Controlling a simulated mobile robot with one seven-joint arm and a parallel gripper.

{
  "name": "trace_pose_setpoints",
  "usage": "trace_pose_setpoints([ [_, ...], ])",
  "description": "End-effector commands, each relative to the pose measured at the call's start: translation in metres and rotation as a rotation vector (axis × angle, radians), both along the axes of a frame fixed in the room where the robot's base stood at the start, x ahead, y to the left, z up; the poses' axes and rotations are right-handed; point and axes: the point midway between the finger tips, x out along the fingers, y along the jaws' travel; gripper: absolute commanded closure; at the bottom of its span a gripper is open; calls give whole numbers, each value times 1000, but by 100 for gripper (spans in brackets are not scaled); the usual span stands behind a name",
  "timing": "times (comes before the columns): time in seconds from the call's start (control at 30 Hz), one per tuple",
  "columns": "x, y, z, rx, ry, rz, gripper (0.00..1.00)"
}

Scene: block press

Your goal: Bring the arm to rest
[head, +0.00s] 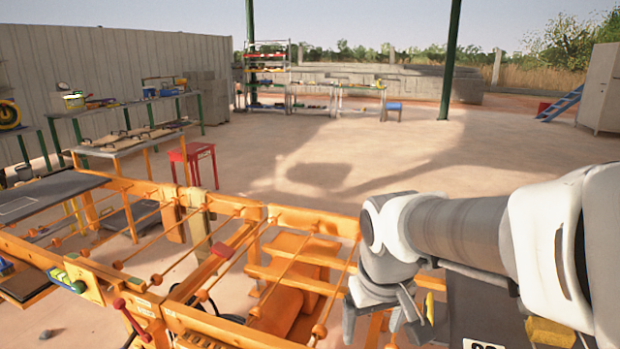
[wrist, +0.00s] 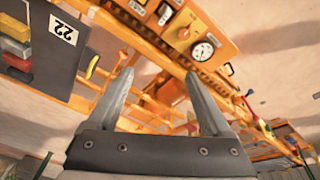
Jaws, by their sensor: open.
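My gripper (head: 386,318) hangs in front of the orange block press at the lower right of the head view. In the wrist view its two grey fingers (wrist: 157,98) stand wide apart with nothing between them. The orange press frame (head: 185,305) fills the lower left and middle of the head view. In the wrist view its panel (wrist: 195,38) with a round gauge and a dial lies beyond the fingertips. I cannot tell how far the fingertips are from the frame.
A dark board (wrist: 50,45) marked 22 holds red, yellow and grey pieces; its edge shows at the lower right of the head view. A red stool (head: 192,157) stands behind. The paved yard beyond is open.

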Motion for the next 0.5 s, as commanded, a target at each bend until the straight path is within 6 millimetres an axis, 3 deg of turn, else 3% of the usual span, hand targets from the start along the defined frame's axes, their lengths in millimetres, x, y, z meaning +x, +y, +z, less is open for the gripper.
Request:
trace_pose_setpoints([
  [0.03,-12,-7,21,7,-30,-24,17],
  [0.2,-48,-24,60,34,-112,-95,17],
  [0.5,-98,-41,93,90,-218,-183,17],
])
